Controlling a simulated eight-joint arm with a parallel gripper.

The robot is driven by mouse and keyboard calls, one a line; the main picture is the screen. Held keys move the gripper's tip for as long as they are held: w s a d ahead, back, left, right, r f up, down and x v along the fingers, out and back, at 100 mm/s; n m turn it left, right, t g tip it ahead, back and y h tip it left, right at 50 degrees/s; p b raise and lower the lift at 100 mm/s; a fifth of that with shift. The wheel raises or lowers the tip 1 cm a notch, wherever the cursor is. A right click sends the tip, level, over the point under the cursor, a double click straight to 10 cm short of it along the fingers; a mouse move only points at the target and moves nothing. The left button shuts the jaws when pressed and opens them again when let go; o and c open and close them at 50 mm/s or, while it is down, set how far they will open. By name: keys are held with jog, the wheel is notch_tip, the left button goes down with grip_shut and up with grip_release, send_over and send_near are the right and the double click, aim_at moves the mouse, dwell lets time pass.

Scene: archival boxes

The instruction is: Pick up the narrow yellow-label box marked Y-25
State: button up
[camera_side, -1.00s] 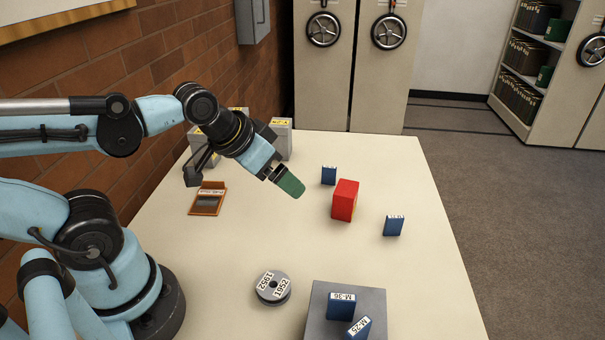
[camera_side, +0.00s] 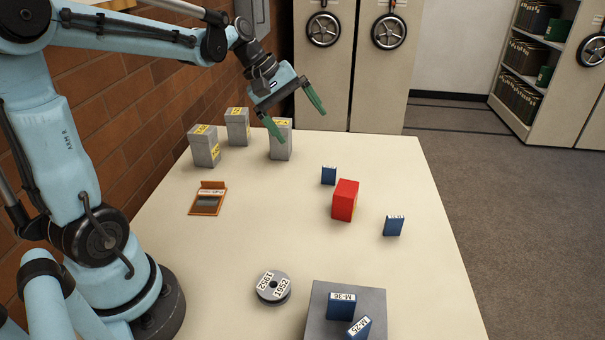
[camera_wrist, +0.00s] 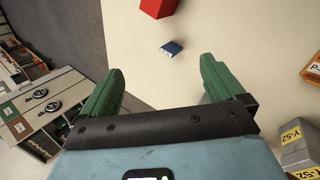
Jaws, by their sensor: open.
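Three grey boxes with yellow labels stand at the back left of the table: a left one (camera_side: 205,153), a middle one (camera_side: 237,130) and a right one (camera_side: 281,148). Their labels are too small to read in the side view. In the wrist view a grey box (camera_wrist: 301,158) at the right edge has a yellow label that seems to read Y-52. I cannot make out Y-25 on any box. My gripper (camera_side: 295,115) is open and empty, raised near the right grey box. One green finger overlaps that box's top in the side view; contact is unclear.
A red box (camera_side: 345,200) and small blue boxes (camera_side: 328,175) (camera_side: 393,226) stand right of centre. An orange frame (camera_side: 207,210) lies at left, a grey reel (camera_side: 272,288) in front. Blue boxes (camera_side: 341,306) are on a grey block (camera_side: 316,312). The table's middle is clear.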

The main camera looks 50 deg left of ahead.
aim_at(286, 128)
jog(key=w+a+f+n+t+h, duration=0.1)
jog(key=w+a+n+h, duration=0.1)
jog(key=a+n, duration=0.3)
jog(key=w+a+f+n+h, duration=0.1)
jog(key=w+a+n, duration=0.2)
jog(key=a, duration=0.4)
jog(key=s+a+f+n+t+h, duration=0.2)
jog(key=a+f+n, duration=0.1)
jog(key=a, duration=0.3)
jog(key=s+a+f+n+t+h, duration=0.1)
jog(key=a+f+n, duration=0.15)
jog(key=a, duration=0.35)
jog(key=shift+s+d+x, duration=0.15)
jog(key=shift+x, duration=2.7)
jog(key=shift+s+d+x, duration=0.1)
jog(key=shift+s+x, duration=0.05)
jog(key=shift+x, duration=2.7)
jog(key=c, duration=1.1)
jog(key=shift+c, duration=0.6)
